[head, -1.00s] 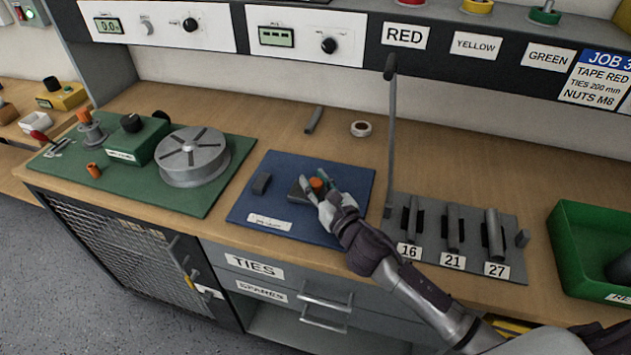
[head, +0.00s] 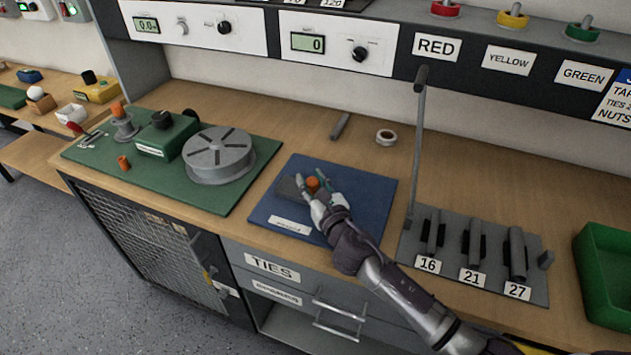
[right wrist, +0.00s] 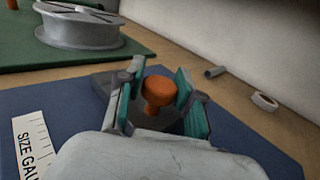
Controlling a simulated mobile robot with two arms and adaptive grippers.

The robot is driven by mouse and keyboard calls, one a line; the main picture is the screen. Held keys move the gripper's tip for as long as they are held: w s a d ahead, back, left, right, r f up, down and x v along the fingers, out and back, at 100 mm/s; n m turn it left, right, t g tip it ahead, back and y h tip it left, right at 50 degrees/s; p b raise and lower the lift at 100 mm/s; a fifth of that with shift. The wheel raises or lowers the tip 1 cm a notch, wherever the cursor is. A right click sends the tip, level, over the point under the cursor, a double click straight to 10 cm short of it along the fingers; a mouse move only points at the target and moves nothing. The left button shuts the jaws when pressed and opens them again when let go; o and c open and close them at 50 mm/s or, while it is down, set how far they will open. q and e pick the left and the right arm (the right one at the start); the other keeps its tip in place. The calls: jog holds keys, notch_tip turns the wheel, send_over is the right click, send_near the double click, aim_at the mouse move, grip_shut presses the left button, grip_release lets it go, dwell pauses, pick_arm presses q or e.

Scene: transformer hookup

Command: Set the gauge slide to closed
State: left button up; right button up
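The size gauge is a blue board (head: 357,222) on the bench, with a white label strip along its front edge. A dark grey block (head: 288,186) sits on its left half. My right gripper (head: 314,182) reaches down around the knob, one finger on each side. In the right wrist view the right finger is close against the knob and a narrow gap shows at the left. The fingers partly hide the slide's base. My left gripper is out of view.
A green board (head: 215,203) with a grey reel (head: 218,155) lies to the left. A grey rack (head: 420,250) marked 16, 21 and 27 and an upright lever (head: 417,150) stand to the right. A tape roll (head: 386,137) lies behind the blue board.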

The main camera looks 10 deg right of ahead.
jog(key=o, duration=0.4)
jog(key=shift+w+a, duration=0.1)
jog(key=shift+a, duration=0.1)
jog(key=shift+d, duration=0.1)
jog(key=shift+s+d+f, duration=0.1)
jog(key=shift+s, duration=0.25)
jog(key=s, duration=0.3)
jog(key=s+d, duration=0.1)
jog(key=s, duration=0.3)
jog(key=s+d, duration=0.1)
jog(key=s, duration=0.3)
jog(key=shift+s, duration=0.1)
